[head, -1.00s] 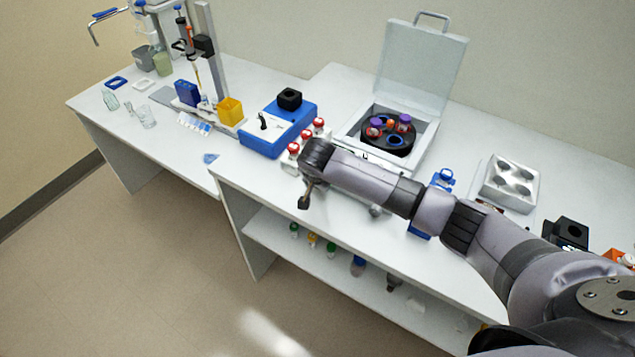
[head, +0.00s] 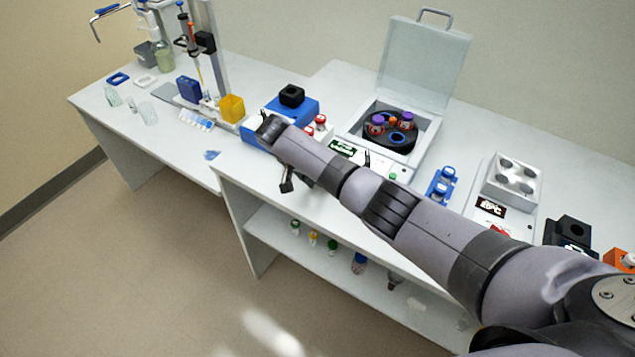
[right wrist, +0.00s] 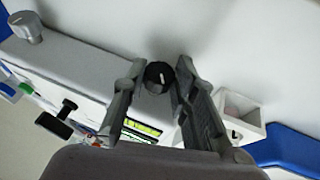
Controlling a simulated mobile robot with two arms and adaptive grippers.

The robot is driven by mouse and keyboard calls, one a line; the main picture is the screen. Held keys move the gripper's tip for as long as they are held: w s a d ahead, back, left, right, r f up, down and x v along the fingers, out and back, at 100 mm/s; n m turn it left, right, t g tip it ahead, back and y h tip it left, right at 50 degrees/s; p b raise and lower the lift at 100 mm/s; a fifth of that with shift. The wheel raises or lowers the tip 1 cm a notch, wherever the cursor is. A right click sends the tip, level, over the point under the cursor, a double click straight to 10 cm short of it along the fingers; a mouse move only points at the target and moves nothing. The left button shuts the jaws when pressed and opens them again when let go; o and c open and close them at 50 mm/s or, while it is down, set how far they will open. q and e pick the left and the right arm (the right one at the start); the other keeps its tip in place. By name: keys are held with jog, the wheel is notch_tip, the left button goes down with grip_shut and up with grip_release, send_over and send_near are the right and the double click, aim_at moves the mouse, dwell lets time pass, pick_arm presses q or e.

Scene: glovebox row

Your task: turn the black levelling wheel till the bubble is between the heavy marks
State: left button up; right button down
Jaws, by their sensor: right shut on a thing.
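The black levelling wheel (right wrist: 158,77), a small round knob with a white mark, is on a pale grey housing (right wrist: 88,72) in the right wrist view. My right gripper (right wrist: 159,84) is shut on it, one finger on each side. A yellow-green bubble vial (right wrist: 142,130) shows below the wheel, partly covered by the fingers. I cannot tell where its bubble lies against the heavy marks. In the head view my right gripper (head: 287,183) is over the front of the bench, and my forearm hides the wheel and vial. My left gripper is not in view.
A grey knob (right wrist: 26,27) and a black T-shaped screw (right wrist: 57,118) are near the wheel. A white block (right wrist: 240,112) is close to the right finger. In the head view, a blue device (head: 258,128), red-capped tubes (head: 318,122) and an open centrifuge (head: 350,128) surround the arm.

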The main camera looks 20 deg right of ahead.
jog(key=shift+g+h+b, duration=0.4)
jog(key=shift+g+b, duration=0.1)
jog(key=shift+b, duration=0.3)
jog(key=c, duration=1.3)
grip_release()
jog(key=shift+w, duration=0.1)
jog(key=shift+a+r, duration=0.1)
jog(key=v, duration=1.1)
jog(key=shift+a+r, duration=0.2)
jog(key=shift+r, duration=0.15)
jog(key=shift+c, duration=0.3)
